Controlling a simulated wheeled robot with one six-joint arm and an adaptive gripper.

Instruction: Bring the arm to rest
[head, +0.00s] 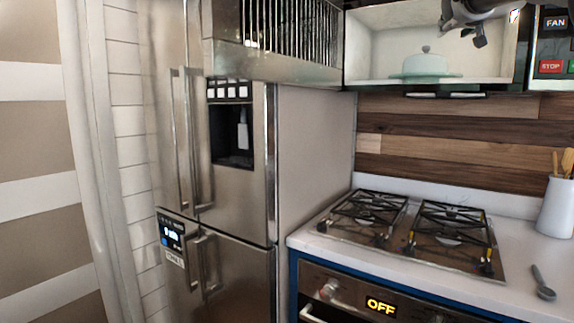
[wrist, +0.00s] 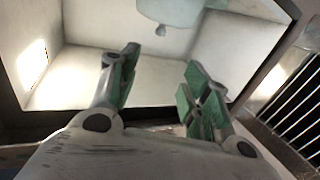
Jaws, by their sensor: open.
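My gripper (head: 464,30) shows at the top right of the head view, in front of the open cabinet and only partly in frame. In the wrist view my gripper (wrist: 160,72) has its two green-padded fingers spread apart with nothing between them. Beyond the fingers is the pale inside of the cabinet (wrist: 90,65). A pale green domed dish (head: 425,65) stands on the cabinet floor, left of and below my gripper in the head view. Part of the dish (wrist: 175,10) shows at the top of the wrist view, apart from the fingers.
A steel fridge (head: 230,195) stands left, with a slatted vent (head: 290,25) above. A stove (head: 410,230), a dark spoon (head: 542,284) and a white utensil jar (head: 557,208) are on the counter. A panel with FAN and STOP buttons (head: 551,65) is right of the cabinet.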

